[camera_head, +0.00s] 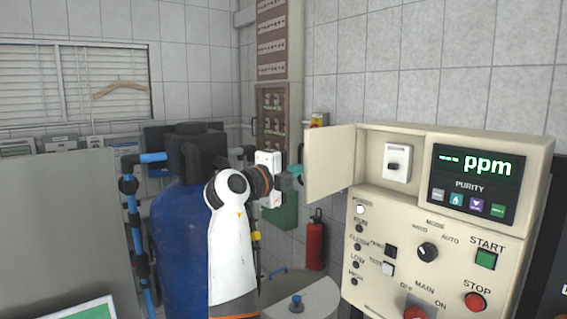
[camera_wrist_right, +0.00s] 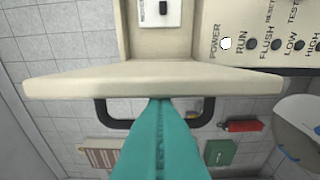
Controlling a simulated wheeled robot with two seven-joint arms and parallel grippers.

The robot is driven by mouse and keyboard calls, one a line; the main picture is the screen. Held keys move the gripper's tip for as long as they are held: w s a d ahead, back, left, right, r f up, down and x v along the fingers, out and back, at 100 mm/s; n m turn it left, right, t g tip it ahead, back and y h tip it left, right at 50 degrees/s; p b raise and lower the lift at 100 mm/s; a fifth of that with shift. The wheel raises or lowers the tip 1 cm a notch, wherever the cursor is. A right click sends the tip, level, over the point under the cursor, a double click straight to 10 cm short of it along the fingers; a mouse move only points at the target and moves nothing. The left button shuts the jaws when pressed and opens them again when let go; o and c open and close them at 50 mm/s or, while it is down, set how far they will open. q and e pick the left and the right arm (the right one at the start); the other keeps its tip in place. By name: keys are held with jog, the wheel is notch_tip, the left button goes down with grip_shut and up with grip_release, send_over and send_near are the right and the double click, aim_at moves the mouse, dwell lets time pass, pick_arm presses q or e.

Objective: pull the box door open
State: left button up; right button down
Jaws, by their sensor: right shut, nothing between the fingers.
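The cream box door (camera_head: 330,162) stands swung open to the left of its box (camera_head: 368,150). A switch on a white plate (camera_head: 398,160) shows inside the box. In the right wrist view the door (camera_wrist_right: 150,82) is seen nearly edge-on, with a black handle (camera_wrist_right: 120,118) on its outer face. My right gripper (camera_head: 298,172) is at the door's outer side. Its teal fingers (camera_wrist_right: 161,104) are shut and empty, and they cover the middle of the handle. I cannot tell whether they touch the handle or door. My left gripper is not in view.
The control panel (camera_head: 440,235) with buttons and a purity display (camera_head: 475,182) is right of and below the door. A blue tank (camera_head: 180,235) stands behind my right arm. A red extinguisher (camera_head: 315,243) and a green box (camera_head: 284,212) are behind at the wall.

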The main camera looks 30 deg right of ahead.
jog(key=shift+w+d+f, duration=0.1)
jog(key=shift+w+d, duration=0.1)
jog(key=shift+d, duration=0.15)
jog(key=w+b, duration=0.3)
jog(key=w, duration=0.3)
jog(key=shift+w, duration=0.25)
jog(key=shift+d, duration=0.1)
jog(key=b+v, duration=0.6)
jog(key=v, duration=0.6)
